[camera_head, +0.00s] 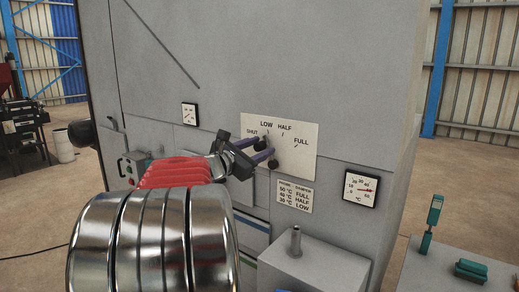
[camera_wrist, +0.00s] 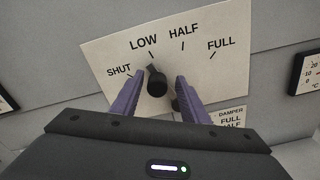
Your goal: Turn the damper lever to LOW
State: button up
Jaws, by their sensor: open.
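The damper lever, with a dark round knob (camera_wrist: 157,84), stands out from a pale dial plate (camera_wrist: 103,62) marked SHUT, LOW, HALF and FULL. In the wrist view the knob appears just below the LOW mark. My gripper (camera_wrist: 159,80) is open, with one purple finger left of the knob and one right of it. A gap shows on both sides. The right finger hides part of the lever. In the head view my gripper (camera_head: 263,147) reaches the dial plate (camera_head: 303,158) from the left, and its fingers partly cover the lever.
A small table of settings (camera_head: 295,196) is below the plate. A round-needle gauge in °C (camera_head: 360,189) is to its right. A grey box with a metal post (camera_head: 296,242) juts out below.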

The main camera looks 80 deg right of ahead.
jog(key=v, duration=1.3)
jog(key=shift+w+d, duration=0.1)
jog(key=shift+c, duration=0.2)
